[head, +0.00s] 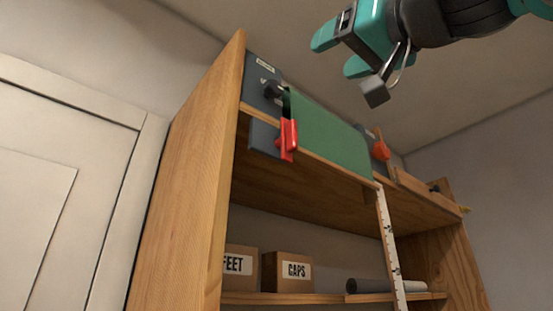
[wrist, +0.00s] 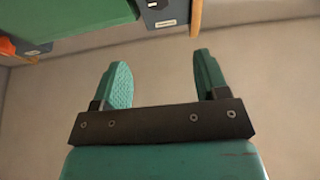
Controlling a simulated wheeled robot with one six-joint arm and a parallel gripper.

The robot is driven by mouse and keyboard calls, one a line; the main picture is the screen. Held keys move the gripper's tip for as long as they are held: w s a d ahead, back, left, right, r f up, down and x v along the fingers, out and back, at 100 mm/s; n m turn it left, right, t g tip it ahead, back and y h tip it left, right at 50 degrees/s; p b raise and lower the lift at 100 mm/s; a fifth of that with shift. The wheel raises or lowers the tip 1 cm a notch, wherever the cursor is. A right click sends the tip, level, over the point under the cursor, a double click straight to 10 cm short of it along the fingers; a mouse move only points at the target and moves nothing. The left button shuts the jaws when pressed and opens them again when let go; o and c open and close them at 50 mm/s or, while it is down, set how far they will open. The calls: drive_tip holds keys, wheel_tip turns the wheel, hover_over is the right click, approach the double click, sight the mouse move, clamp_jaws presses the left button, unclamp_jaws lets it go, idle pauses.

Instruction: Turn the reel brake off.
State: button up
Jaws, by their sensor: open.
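A red lever (head: 288,140) sits on a dark grey block at the upper left front of the wooden shelf unit. Above it is a dark grey plate (head: 262,75) with a small label, too small to read, and a black knob (head: 274,90). A green sheet (head: 328,135) hangs to the right of the lever. I cannot tell from any label which part is the reel brake. My gripper (head: 340,53) is open and empty, above and to the right of the lever and apart from it. In the wrist view both fingers of my gripper (wrist: 160,66) are spread with nothing between them.
An orange-red part (head: 381,150) sits right of the sheet. A white measuring strip (head: 390,245) hangs in front of the shelf. The space around my gripper is clear.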

sight(276, 85)
drive_tip(key=p+x, duration=1)
drive_tip(key=x, duration=0.4)
drive_tip(key=shift+w+a+p, duration=0.15)
drive_tip(key=shift+w+p, duration=0.15)
drive_tip(key=shift+p, duration=0.1)
drive_tip(key=shift+w+a+r, duration=0.1)
drive_tip(key=shift+w+a, duration=0.2)
drive_tip(key=shift+w, duration=0.2)
